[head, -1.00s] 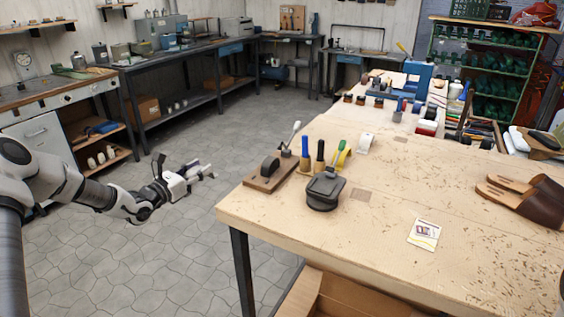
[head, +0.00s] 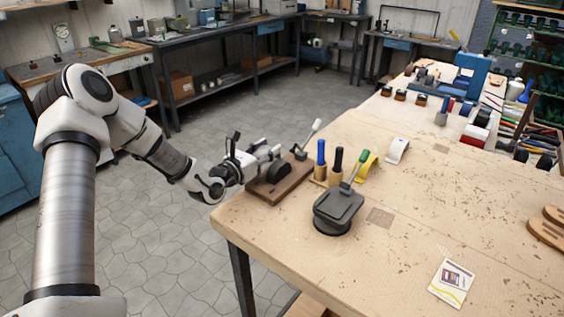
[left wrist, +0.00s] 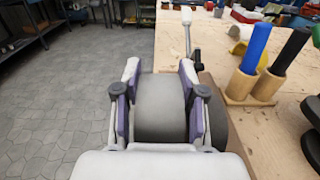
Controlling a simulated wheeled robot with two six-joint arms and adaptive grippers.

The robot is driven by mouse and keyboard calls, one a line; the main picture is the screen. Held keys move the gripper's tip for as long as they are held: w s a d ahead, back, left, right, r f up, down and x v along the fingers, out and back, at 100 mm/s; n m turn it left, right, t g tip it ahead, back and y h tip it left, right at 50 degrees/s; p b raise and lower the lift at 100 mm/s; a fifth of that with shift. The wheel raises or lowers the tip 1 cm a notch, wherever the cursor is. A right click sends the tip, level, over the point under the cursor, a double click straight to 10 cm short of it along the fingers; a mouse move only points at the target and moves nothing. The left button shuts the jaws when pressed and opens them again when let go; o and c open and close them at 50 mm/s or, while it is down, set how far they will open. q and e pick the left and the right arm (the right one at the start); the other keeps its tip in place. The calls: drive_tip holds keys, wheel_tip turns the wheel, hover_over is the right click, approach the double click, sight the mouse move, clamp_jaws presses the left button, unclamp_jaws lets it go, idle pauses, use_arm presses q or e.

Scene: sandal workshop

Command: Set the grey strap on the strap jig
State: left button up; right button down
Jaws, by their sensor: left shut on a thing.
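The grey strap (left wrist: 163,105) is a wide curved band between the fingers of my left gripper (left wrist: 158,88), which is shut on it. In the head view my left gripper (head: 270,152) is at the table's left edge, beside and partly over the strap jig (head: 293,186). The jig is a brown wooden base with a dark rounded form and a lever with a white knob. In the left wrist view the lever (left wrist: 187,35) rises ahead and the dark form shows at the lower right. I cannot tell whether the strap touches the jig. My right gripper is out of view.
Blue (head: 321,152) and black (head: 338,160) handled tools stand in a wooden holder right of the jig. A dark grey lidded stand (head: 338,210) is nearer. A card (head: 452,283) lies at the front. Mid-table is mostly clear; floor lies left of the edge.

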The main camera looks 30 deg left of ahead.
sight(281, 162)
use_arm(q)
drive_tip(key=shift+w+d+f, duration=0.1)
drive_tip(key=shift+d+f, duration=0.05)
drive_tip(key=shift+d, duration=0.85)
drive_tip(key=d+b, duration=0.1)
drive_tip(key=s+d, duration=0.1)
drive_tip(key=d, duration=0.1)
drive_tip(key=shift+b, duration=0.35)
drive_tip(key=shift+f+b, duration=0.55)
drive_tip(key=shift+w+d, duration=0.15)
